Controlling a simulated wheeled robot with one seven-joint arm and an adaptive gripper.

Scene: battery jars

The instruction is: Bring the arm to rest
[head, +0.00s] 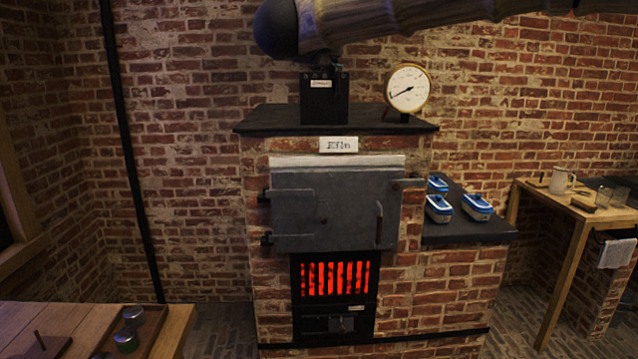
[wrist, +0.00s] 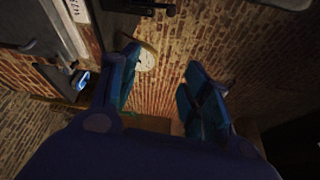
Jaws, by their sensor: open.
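My gripper (wrist: 162,62) shows in the wrist view with its two blue fingers spread wide and nothing between them. It is in the air, and the brass-rimmed gauge (wrist: 147,58) appears beyond it, near the left finger. I cannot pick out the gripper in the head view. There, a thick brown banded cylinder (head: 375,18) with a dark rounded end crosses the top; I cannot tell whether it is part of my arm.
A brick furnace (head: 464,290) with a shut grey door (head: 345,212) and a glowing red grate (head: 335,278) stands in the middle. Several blue-and-white jars (head: 438,208) sit on its dark side shelf (head: 465,237). Wooden tables stand at lower left (head: 180,318) and right (head: 560,207).

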